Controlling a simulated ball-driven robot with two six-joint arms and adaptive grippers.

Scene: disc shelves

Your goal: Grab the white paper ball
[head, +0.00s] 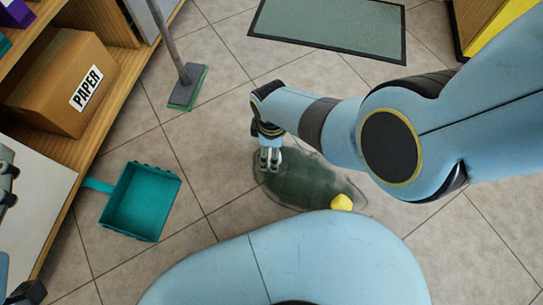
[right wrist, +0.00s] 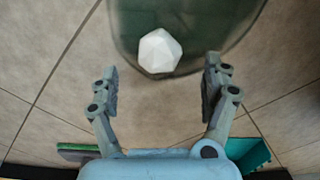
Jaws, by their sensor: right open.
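The white paper ball (right wrist: 159,51), a faceted lump, lies on a dark green patch on the floor in the right wrist view. It sits just beyond my right gripper's fingertips, roughly between their lines and a little left of centre. My right gripper (head: 270,166) is open and empty, its fingers pointing down over the left part of the patch in the head view. I cannot make out the white ball in the head view. Grey and dark parts of my left arm show at the left edge there, but its jaws are unclear.
The green patch (head: 305,185) has a yellow lump (head: 341,202) at its lower right edge. A shelf holds a PAPER box (head: 60,85). A mat (head: 330,28) lies at the back.

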